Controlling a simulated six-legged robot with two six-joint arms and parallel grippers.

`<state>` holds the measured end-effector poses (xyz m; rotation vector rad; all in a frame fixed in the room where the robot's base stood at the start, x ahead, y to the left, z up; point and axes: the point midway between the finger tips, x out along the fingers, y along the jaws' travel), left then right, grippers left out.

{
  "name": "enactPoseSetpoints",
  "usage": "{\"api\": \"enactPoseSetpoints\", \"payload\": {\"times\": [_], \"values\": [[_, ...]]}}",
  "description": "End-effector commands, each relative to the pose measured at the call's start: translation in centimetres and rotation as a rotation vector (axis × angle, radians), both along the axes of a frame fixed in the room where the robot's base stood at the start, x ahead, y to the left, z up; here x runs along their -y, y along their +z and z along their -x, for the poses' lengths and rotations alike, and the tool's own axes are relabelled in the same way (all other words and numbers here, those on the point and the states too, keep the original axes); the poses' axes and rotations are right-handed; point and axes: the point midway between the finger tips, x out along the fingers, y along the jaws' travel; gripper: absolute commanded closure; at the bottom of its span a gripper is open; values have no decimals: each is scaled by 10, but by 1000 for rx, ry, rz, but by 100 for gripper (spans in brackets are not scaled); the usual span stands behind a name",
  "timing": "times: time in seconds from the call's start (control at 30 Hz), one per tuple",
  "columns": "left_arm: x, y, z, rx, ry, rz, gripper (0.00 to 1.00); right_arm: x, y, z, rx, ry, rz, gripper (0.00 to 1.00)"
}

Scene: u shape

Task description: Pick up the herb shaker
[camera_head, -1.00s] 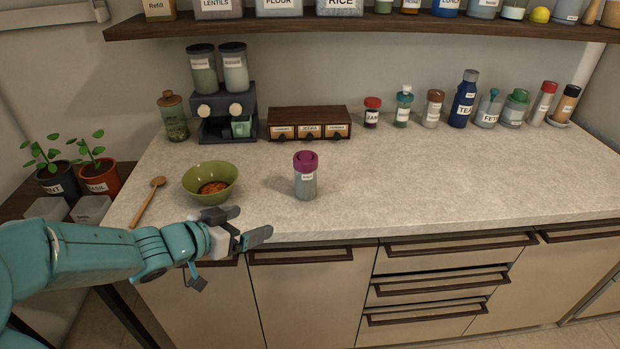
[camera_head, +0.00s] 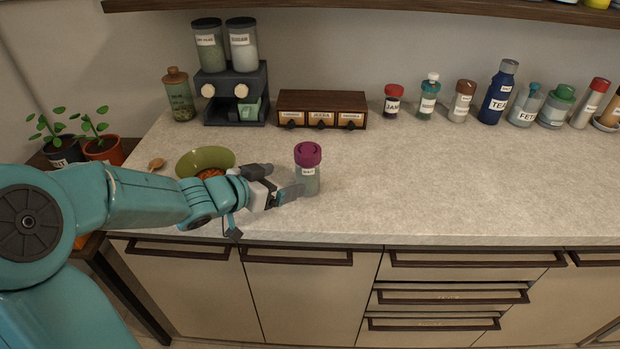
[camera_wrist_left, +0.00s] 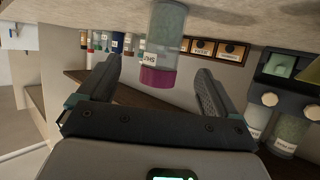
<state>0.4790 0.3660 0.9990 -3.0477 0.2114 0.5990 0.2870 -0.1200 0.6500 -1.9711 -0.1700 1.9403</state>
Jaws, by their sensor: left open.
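The herb shaker (camera_head: 308,172) is a clear, greenish jar with a purple lid and a small white label. It stands upright on the counter near the front edge. My left gripper (camera_head: 283,179) is open, just left of the shaker in the head view, with one fingertip close to it. In the left wrist view the shaker (camera_wrist_left: 163,50) shows upside down, beyond and between the two spread fingers of the gripper (camera_wrist_left: 160,85). I cannot tell whether a finger touches it. My right gripper is not in view.
A green bowl (camera_head: 205,158) with orange contents stands left of the shaker, partly behind my left arm. A spice drawer box (camera_head: 322,96) and a dispenser (camera_head: 234,85) stand behind. Several jars line the back right. The counter right of the shaker (camera_head: 420,180) is clear.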

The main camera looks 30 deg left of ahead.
Motion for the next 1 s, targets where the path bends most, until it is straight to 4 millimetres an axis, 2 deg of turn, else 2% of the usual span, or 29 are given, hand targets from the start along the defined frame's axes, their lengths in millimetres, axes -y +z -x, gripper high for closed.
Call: {"api": "enactPoseSetpoints", "payload": {"times": [0.03, 0.2, 0.37, 0.7, 0.97, 1.0], "values": [[3, -8, -12, 0, -4, 3, 7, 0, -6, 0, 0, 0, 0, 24], [6, -18, -39, 0, -2, 1, 7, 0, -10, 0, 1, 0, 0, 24], [8, -21, -50, -1, -1, 1, 7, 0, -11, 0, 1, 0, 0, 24], [10, -40, -97, -1, -2, 0, 7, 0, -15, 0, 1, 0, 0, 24], [10, -40, -100, 0, -1, 0, 7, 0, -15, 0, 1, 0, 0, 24], [10, -40, -100, 0, -1, 0, 17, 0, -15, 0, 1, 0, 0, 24]]}}
